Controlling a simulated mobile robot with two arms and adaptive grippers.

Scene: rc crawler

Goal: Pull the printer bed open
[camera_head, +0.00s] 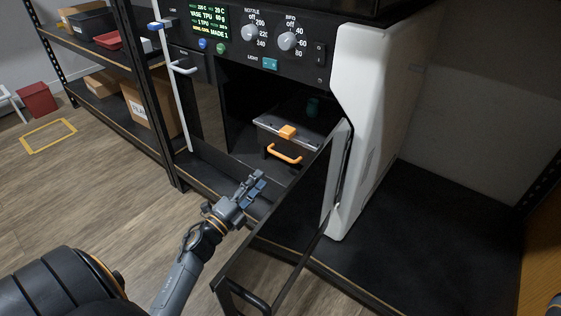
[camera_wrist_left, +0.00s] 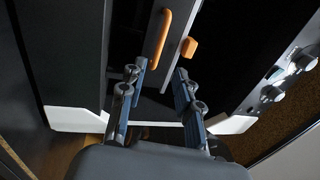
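The printer (camera_head: 365,110) stands on a dark shelf with its glass door (camera_head: 290,205) swung open toward me. Inside is the dark printer bed (camera_head: 290,128) with an orange handle (camera_head: 284,154) on its front and an orange tab (camera_head: 287,131) above. My left gripper (camera_head: 254,186) is in front of the opening, short of the handle and not touching it. In the left wrist view, the gripper (camera_wrist_left: 156,84) has its two fingers apart with nothing between them; the orange handle (camera_wrist_left: 160,38) lies ahead, beyond the fingertips.
The open door with its dark handle (camera_head: 243,297) stands close to the right of my left arm. A control panel with knobs (camera_head: 287,41) is above the opening. Shelves with a cardboard box (camera_head: 150,105) stand at left.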

